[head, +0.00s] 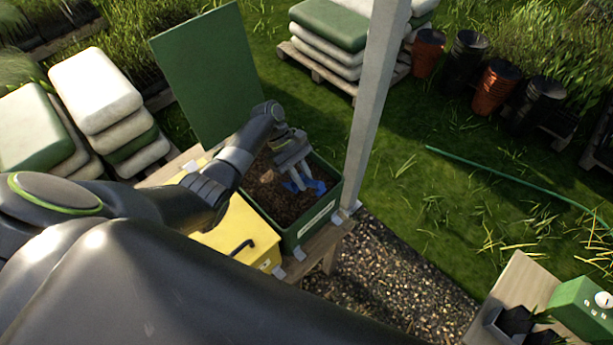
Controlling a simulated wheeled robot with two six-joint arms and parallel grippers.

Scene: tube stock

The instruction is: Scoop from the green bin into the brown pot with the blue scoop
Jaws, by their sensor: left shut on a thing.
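The green bin (291,234) stands open on a wooden bench, its green lid (208,72) raised behind it. Dark brown soil (266,192) fills much of it. My left gripper (301,182) reaches down into the bin from the left and is shut on the blue scoop (315,186). The scoop is at the soil near the bin's right side; how deep it sits is hard to tell, and the gripper hides part of it. No brown pot can be made out on the benches. My right gripper is not in view.
A yellow bin (232,238) with a dark handle stands left of the green bin. A pale post (374,105) rises close to the green bin's right corner. Another bench (521,281) at lower right holds black pots (514,319) and a green box (585,308).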

